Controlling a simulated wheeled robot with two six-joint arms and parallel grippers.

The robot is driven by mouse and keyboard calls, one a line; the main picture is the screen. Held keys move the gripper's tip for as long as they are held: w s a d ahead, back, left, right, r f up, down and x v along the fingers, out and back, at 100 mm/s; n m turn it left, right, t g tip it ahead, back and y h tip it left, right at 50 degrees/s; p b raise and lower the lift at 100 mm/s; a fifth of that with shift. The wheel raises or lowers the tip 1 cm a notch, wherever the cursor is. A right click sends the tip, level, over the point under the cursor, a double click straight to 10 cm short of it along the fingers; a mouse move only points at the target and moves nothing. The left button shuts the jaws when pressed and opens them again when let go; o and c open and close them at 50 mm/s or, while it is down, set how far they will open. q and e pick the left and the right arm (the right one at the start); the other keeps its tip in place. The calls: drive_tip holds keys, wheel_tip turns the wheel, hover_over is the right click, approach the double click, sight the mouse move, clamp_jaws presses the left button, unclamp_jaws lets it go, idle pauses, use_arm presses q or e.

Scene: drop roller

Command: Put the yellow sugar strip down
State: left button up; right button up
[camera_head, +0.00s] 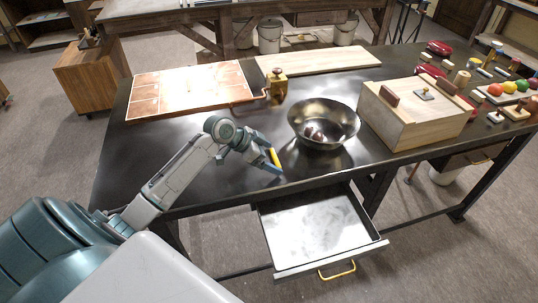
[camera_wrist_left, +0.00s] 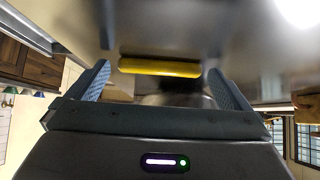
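The yellow sugar strip (camera_head: 275,158) is a short yellow bar at my left gripper (camera_head: 270,164), near the front edge of the dark table. In the left wrist view the strip (camera_wrist_left: 160,67) lies crosswise between the two fingertips of the left gripper (camera_wrist_left: 159,72). A gap shows at each end of the strip, so the fingers are open and apart from it. I cannot tell for certain whether the strip rests on the table. My right gripper is in neither view.
A metal bowl (camera_head: 323,122) holding small dark items stands right of my left gripper. An open drawer (camera_head: 315,232) juts out below the front edge. A wooden box (camera_head: 416,112) stands farther right, and a copper-toned board (camera_head: 189,88) lies at the back left. Bare table (camera_head: 150,150) shows at left.

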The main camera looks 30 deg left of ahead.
use_arm(q)
drive_tip(key=shift+r, duration=0.15)
drive_tip(key=shift+s+a+r, duration=0.25)
drive_tip(key=shift+a, duration=0.05)
drive_tip(key=b+v, duration=0.2)
drive_tip(key=v, duration=0.9)
drive_tip(key=shift+r, duration=0.1)
idle(1.3)
